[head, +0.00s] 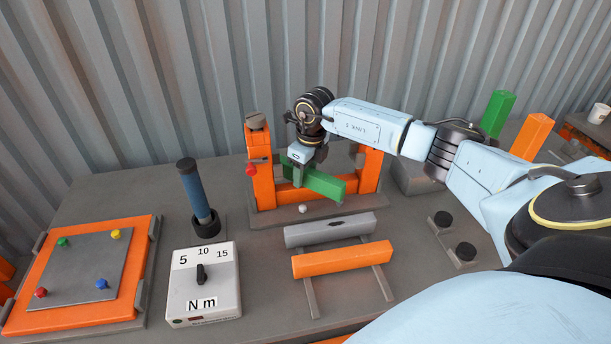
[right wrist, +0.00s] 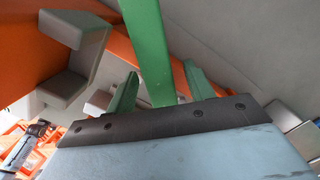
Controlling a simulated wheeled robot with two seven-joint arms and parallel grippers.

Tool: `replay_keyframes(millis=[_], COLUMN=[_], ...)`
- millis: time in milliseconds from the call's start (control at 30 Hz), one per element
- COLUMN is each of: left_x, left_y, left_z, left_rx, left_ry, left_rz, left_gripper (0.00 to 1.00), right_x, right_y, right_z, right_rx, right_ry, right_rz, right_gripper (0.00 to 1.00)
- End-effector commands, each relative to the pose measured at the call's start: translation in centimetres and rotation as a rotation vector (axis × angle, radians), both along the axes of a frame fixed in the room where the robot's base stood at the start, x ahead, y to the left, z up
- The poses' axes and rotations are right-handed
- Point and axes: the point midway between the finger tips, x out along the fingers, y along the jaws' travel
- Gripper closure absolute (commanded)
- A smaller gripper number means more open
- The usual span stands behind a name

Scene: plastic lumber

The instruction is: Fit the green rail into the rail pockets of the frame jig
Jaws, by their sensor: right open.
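The orange frame jig (head: 262,185) stands at the middle of the bench against the back wall, with an upright post at each side. The green rail (head: 325,184) is at the jig between the posts, its right end angled toward the front. My right gripper (head: 298,176) is over the rail's left part, jaws open. In the right wrist view the green rail (right wrist: 148,45) runs between the two fingers (right wrist: 160,90), with gaps on both sides. A grey bracket (right wrist: 75,65) shows left of it. My left gripper is out of view.
A grey rail (head: 300,236) and an orange rail (head: 343,259) lie on a rack in front. A torque box (head: 203,285), a blue-handled tool (head: 194,190) and an orange-edged plate (head: 145,240) are at left. Green (head: 497,112) and orange (head: 531,138) posts stand at right.

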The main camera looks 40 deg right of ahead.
Motion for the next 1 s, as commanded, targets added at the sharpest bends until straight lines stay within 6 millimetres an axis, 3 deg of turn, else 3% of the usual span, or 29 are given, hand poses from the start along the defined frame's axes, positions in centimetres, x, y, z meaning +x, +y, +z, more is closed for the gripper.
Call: replay_keyframes(millis=[200, 600, 1000], left_x=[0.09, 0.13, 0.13], left_y=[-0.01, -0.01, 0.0], left_z=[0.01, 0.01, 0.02], left_rx=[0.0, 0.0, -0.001], left_ry=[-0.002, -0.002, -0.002], left_rz=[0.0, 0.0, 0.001], left_gripper=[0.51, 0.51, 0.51], right_x=[0.01, 0.0, 0.08], right_y=[0.0, -0.01, -0.04], right_z=[-0.08, -0.04, 0.56], right_rx=[0.0, 0.0, 0.0], right_ry=[0.0, 0.0, -0.003], right_rz=[0.0, 0.0, 0.0], right_gripper=[0.47, 1.0, 1.0])
